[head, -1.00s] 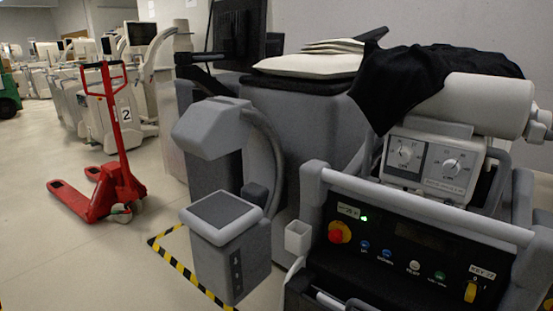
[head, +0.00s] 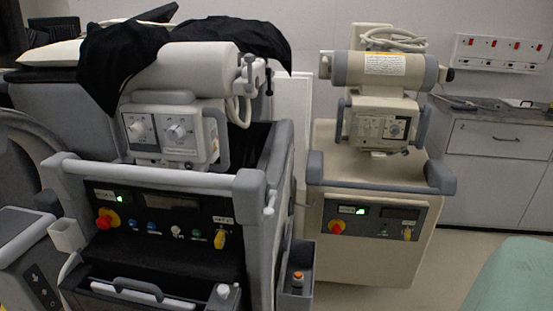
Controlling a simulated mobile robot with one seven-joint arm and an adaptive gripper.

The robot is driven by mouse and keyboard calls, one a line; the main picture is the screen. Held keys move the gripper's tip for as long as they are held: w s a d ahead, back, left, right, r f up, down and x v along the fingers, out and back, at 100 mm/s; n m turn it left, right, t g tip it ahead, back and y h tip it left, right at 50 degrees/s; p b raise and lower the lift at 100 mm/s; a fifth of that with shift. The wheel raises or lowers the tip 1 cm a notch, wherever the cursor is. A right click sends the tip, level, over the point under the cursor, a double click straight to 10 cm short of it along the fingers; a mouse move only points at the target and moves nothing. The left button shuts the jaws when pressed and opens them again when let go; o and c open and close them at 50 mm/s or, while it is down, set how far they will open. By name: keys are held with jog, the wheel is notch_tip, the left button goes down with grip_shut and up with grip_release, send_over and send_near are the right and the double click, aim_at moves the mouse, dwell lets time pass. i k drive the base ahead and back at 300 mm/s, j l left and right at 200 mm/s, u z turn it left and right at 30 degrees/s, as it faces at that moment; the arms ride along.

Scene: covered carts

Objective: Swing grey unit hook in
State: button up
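The grey unit (head: 258,225) stands at the left of the head view, with a pale handle bar (head: 150,173) across its front. Its control panel (head: 160,215) has a red knob, a green light and a yellow switch. A small pale fitting (head: 269,205) shows at the upper right side of the unit; it is too small to tell whether it is the hook or how it is turned. A cylindrical tube head (head: 185,70) lies on top, with a dark clamp-like part at its right end. My gripper is not in view.
A black cloth (head: 110,60) drapes behind the tube head. A narrow grey bin (head: 297,280) with an orange-topped item sits on the unit's right side. A beige unit (head: 375,260) stands to the right, close by. A cabinet (head: 495,165) and a green-covered surface (head: 515,280) are farther right.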

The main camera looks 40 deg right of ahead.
aim_at(293, 205)
jog(key=l+z, duration=0.15)
jog(key=l, duration=1.1)
jog(key=i+l, duration=0.1)
jog(key=l, duration=0.3)
jog(key=i+l+z, duration=0.1)
jog(key=l, duration=0.35)
jog(key=i+l, duration=0.15)
jog(key=l, duration=0.25)
jog(key=i+l, duration=0.35)
jog(key=l, duration=0.3)
jog(key=k+l+z, duration=0.25)
jog(key=k+l, duration=0.4)
jog(key=l, duration=0.1)
